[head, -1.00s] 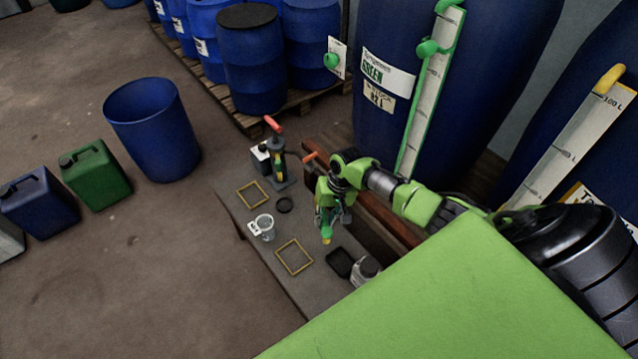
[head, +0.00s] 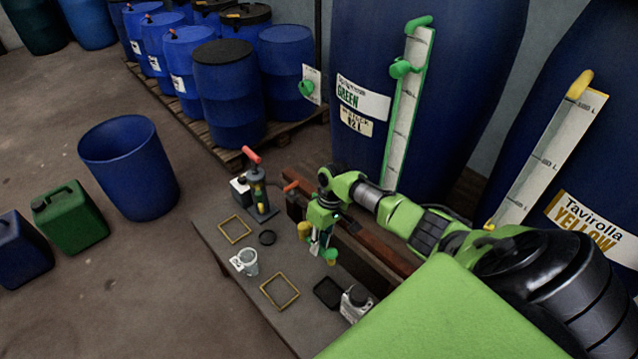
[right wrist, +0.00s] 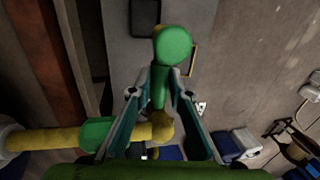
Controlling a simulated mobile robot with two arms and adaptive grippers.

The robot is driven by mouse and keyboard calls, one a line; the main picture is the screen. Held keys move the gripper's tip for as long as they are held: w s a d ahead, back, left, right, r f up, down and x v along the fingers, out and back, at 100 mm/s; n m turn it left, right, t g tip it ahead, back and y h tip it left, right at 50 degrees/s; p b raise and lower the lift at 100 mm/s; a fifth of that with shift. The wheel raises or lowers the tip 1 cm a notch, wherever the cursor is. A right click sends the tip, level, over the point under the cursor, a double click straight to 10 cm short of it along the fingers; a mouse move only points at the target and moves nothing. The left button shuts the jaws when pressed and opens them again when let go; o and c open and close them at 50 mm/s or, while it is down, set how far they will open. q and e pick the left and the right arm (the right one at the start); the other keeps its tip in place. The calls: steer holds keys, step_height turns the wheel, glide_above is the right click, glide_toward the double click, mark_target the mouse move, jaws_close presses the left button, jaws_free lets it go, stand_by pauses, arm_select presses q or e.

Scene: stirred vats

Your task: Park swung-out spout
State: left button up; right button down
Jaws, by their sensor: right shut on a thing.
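The spout shows in the right wrist view as a yellow pipe (right wrist: 50,138) from the left, with a green collar and a yellow elbow. A green stem with a round green end (right wrist: 173,45) sits at that elbow. My right gripper (right wrist: 160,95) is shut on the green stem, one teal finger on each side. In the head view my right gripper (head: 322,238) is over the bench's vat-side edge. A yellow piece (head: 305,231) shows beside it and a green-yellow end (head: 331,257) below it. Where the spout joins its vat is hidden. My left gripper is out of view.
The bench (head: 215,255) holds two yellow square frames (head: 279,291), a clear jug (head: 249,262), a black tray (head: 328,293) and a red-handled pump (head: 259,190). Blue vats (head: 470,90) stand behind my right arm. An open blue drum (head: 130,170) stands left.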

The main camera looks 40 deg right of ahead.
steer(key=shift+d, duration=0.1)
steer(key=c, duration=1.9)
jaws_free()
steer(key=r, duration=0.4)
steer(key=d+r, duration=0.1)
steer(key=r, duration=0.2)
steer(key=d+r, duration=0.1)
steer(key=r, duration=0.3)
steer(key=shift+w+d+r, duration=0.15)
steer(key=shift+r, duration=0.2)
